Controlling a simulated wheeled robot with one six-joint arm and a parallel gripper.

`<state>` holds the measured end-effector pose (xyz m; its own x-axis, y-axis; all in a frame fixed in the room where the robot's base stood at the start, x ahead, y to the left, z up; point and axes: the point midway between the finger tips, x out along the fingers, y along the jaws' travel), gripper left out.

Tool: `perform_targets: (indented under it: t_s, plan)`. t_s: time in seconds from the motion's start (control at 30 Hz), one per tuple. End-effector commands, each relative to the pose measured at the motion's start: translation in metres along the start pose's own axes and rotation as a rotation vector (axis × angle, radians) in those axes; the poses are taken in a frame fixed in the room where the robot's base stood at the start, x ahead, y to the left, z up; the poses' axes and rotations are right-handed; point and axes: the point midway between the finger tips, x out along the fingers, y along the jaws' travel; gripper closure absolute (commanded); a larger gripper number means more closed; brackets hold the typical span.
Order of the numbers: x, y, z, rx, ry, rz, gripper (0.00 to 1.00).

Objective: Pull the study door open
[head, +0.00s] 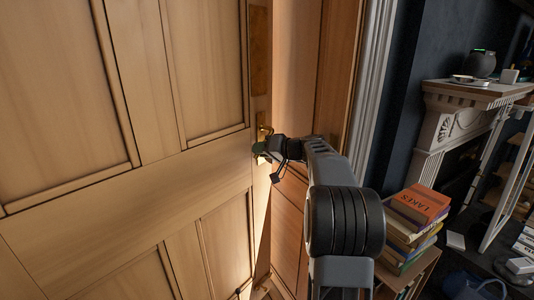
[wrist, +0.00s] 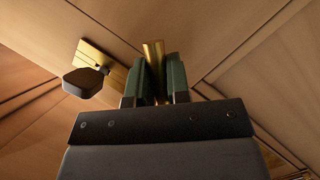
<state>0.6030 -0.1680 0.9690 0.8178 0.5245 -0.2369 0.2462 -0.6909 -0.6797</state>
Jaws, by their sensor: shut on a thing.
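The panelled wooden study door (head: 125,165) fills the left of the head view. Its edge stands apart from the frame at the right, with a bright strip of light between them, so it looks ajar. A brass handle (head: 262,128) sits near that edge, partly hidden by my gripper (head: 262,152). In the wrist view, the green fingers of my gripper (wrist: 157,82) are shut on the upright brass piece of the handle (wrist: 154,55). A dark oval knob (wrist: 86,81) on a brass plate (wrist: 96,58) is to the left of the fingers.
The door frame (head: 345,75) is just right of my arm. A stack of books (head: 413,222) stands on a wooden stand at lower right. A pale fireplace surround (head: 450,115) is farther right. A blue bag (head: 470,285) and a white item (head: 455,240) lie on the floor.

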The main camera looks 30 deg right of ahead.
Motion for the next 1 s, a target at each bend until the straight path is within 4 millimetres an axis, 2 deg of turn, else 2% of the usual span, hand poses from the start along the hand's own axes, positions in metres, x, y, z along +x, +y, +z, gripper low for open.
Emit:
perform_targets:
  t_s: [0.3,0.43,0.73,0.77,1.0]
  plan:
    - [0.049,0.002,-0.023,-0.004,-0.001,-0.003,1.0]
    - [0.057,0.004,-0.026,-0.004,0.002,-0.001,1.0]
    - [0.058,0.004,-0.026,-0.005,0.004,-0.001,1.0]
    - [0.058,0.004,-0.026,-0.005,0.004,-0.001,0.8]
    - [0.059,0.004,-0.024,-0.002,0.001,-0.001,0.58]
